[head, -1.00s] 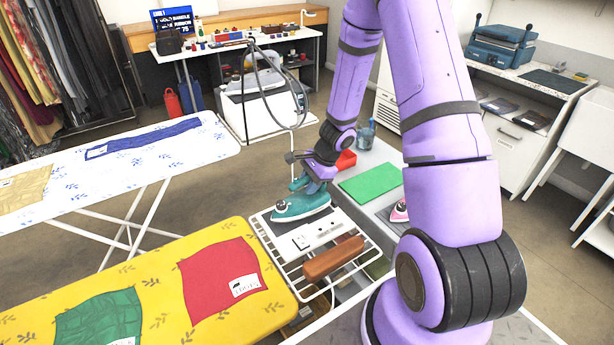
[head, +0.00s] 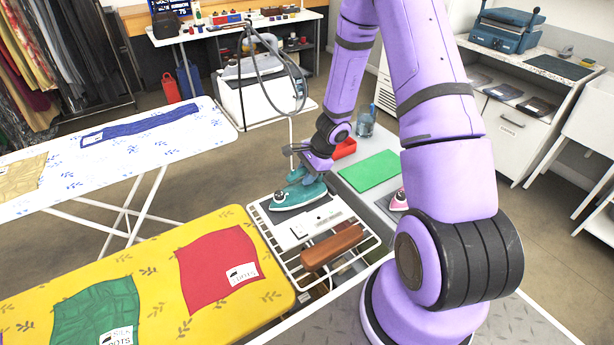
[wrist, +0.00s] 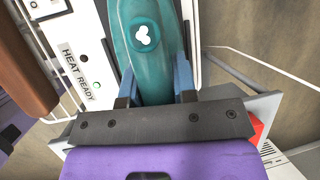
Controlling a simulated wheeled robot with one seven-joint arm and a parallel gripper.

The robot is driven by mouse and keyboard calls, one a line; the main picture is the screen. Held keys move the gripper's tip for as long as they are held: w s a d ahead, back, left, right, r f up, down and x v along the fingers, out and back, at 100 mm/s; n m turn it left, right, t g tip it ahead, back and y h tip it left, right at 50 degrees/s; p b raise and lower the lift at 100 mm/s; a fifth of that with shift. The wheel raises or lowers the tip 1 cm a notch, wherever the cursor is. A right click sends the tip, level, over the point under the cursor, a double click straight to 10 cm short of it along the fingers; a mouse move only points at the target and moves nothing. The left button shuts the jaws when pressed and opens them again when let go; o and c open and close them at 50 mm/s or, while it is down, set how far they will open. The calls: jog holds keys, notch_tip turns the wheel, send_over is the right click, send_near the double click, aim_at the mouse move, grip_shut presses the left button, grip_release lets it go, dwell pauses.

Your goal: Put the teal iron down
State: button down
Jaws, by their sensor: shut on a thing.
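The teal iron (head: 299,194) is at the far end of the white wire rack (head: 367,249), over its dark pad (head: 265,204). It looks level and low, at or just above the pad; I cannot tell if it touches. My gripper (head: 312,178) is shut on the iron's upper part. In the wrist view, my gripper's blue fingers (wrist: 184,78) stand on both sides of the iron's teal body (wrist: 150,62), which hides most of what lies under it. A white panel marked "HEAT READY" (wrist: 88,45) with a green light lies beside it.
A brown wooden block (head: 332,245) lies on the rack's near part. A green pad (head: 370,171), a red container (head: 345,148) and a pink iron (head: 399,200) are to the right. The yellow ironing board (head: 215,225) with cloths is close on the left.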

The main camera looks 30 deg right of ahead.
jog(key=shift+f, duration=0.1)
jog(key=c, duration=0.9)
grip_release()
jog(key=v, duration=1.2)
jog(key=s+a+r+n, duration=0.2)
jog(key=a+r+n, duration=0.1)
jog(key=r, duration=0.4)
jog(key=s+a+r+n+h, duration=0.1)
jog(key=s+a+r+n, duration=0.2)
jog(key=r, duration=0.3)
jog(key=s+a+r+n, duration=0.2)
jog(key=a+r+n, duration=0.1)
jog(key=r, duration=0.4)
jog(key=s+a+r+n+t+h, duration=0.1)
jog(key=s+r+n, duration=0.3)
jog(key=s, duration=0.4)
jog(key=s+a+r+n+t+h, duration=0.1)
jog(key=s+r+n+t+h, duration=0.1)
jog(key=s+r+n, duration=0.2)
jog(key=s+r, duration=0.3)
jog(key=s, duration=0.2)
jog(key=shift+s+a+r+n, duration=0.25)
jog(key=shift+s+a+n, duration=0.1)
jog(key=shift+n, duration=0.05)
